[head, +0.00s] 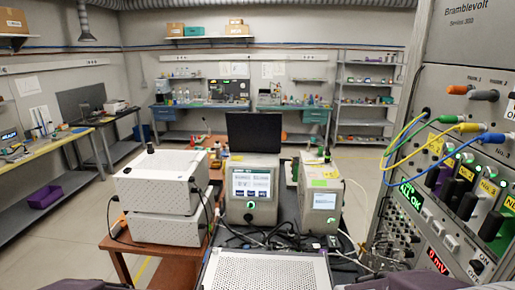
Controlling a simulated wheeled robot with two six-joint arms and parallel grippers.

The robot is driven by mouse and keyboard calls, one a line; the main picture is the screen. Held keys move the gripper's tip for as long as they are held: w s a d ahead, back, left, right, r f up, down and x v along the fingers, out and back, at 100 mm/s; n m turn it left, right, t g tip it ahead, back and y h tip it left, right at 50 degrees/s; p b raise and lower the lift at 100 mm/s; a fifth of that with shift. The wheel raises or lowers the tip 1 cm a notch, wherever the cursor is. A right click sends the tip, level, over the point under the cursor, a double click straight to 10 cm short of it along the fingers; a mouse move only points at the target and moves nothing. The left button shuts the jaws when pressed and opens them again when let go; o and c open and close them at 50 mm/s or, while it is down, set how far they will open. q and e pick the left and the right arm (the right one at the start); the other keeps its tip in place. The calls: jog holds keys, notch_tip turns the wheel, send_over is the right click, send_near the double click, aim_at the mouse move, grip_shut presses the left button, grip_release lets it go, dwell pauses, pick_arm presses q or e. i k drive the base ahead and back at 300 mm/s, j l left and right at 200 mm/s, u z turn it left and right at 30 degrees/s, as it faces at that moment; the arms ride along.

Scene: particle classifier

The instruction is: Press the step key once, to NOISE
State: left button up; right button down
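A grey box instrument (251,212) stands in the middle of the bench ahead, facing me. Its lit screen (251,184) shows white panels and a row of small dark blue keys. A round green-lit button (251,204) sits below the screen. The lettering is too small to read, so I cannot tell which key is the step key or whether NOISE is shown. A second grey unit (320,200) with a small screen stands to its right. Neither of my grippers is in view.
White boxes (160,185) are stacked on the left of the bench. A perforated metal case (266,272) lies in front. A tall rack (465,150) with yellow and blue cables is close on the right. Loose black cables run along the bench. Floor at left is open.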

aim_at(427, 217)
jog(key=z, duration=1.55)
